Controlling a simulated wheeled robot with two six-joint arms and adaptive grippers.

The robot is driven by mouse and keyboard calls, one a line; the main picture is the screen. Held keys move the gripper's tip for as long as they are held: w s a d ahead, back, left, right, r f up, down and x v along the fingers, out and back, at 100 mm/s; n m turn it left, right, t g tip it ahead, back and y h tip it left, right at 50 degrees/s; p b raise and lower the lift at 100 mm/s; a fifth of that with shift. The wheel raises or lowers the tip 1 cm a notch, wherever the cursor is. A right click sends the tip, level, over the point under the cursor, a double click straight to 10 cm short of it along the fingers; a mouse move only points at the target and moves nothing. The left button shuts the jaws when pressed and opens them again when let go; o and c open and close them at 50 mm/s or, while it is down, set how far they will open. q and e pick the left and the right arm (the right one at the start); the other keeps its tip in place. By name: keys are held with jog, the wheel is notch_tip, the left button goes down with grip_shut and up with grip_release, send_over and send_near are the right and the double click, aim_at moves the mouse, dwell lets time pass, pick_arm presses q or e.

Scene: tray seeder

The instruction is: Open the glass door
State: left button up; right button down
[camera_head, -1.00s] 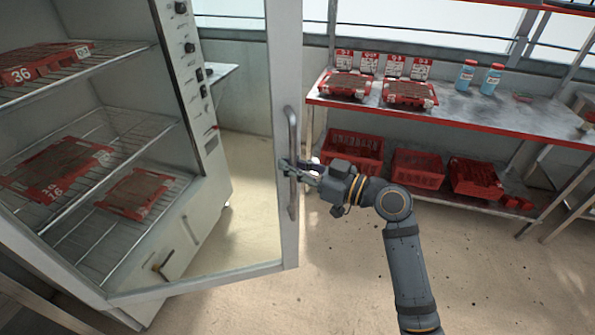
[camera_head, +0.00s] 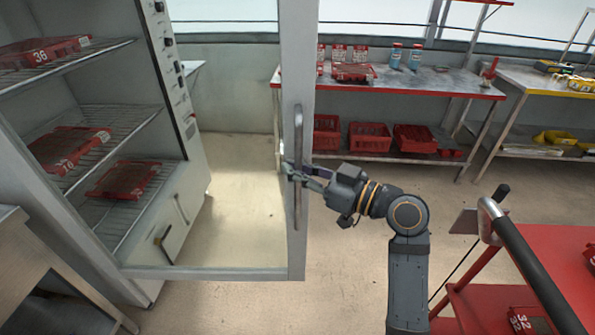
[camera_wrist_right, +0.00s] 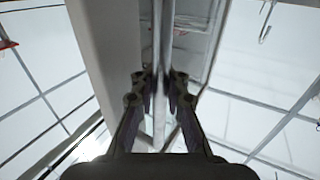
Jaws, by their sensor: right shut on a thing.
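The glass door (camera_head: 296,256) stands swung open from the tall cabinet at the left, its pale frame upright and the floor showing through the pane. Its vertical metal handle (camera_head: 298,130) runs along the frame's free edge. My right gripper (camera_head: 297,174) is shut on the handle, around its middle. In the right wrist view the two fingers of my right gripper (camera_wrist_right: 160,85) close on either side of the handle bar (camera_wrist_right: 159,120). My left gripper is not in view.
Inside the cabinet, red trays (camera_head: 70,147) rest on wire shelves. A steel bench (camera_head: 440,83) with red crates beneath stands behind the door. A red cart (camera_head: 480,300) with a black push bar stands at lower right. Floor between is clear.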

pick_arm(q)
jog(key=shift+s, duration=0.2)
pick_arm(e)
jog(key=shift+s, duration=0.35)
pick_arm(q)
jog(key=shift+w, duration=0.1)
pick_arm(e)
jog(key=c, duration=1.7)
grip_release()
jog(key=o, duration=0.3)
jog(key=shift+d, duration=0.4)
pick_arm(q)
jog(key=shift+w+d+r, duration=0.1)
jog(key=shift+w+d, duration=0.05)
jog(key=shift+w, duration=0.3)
pick_arm(e)
jog(key=shift+o, duration=0.2)
jog(key=shift+a, duration=0.2)
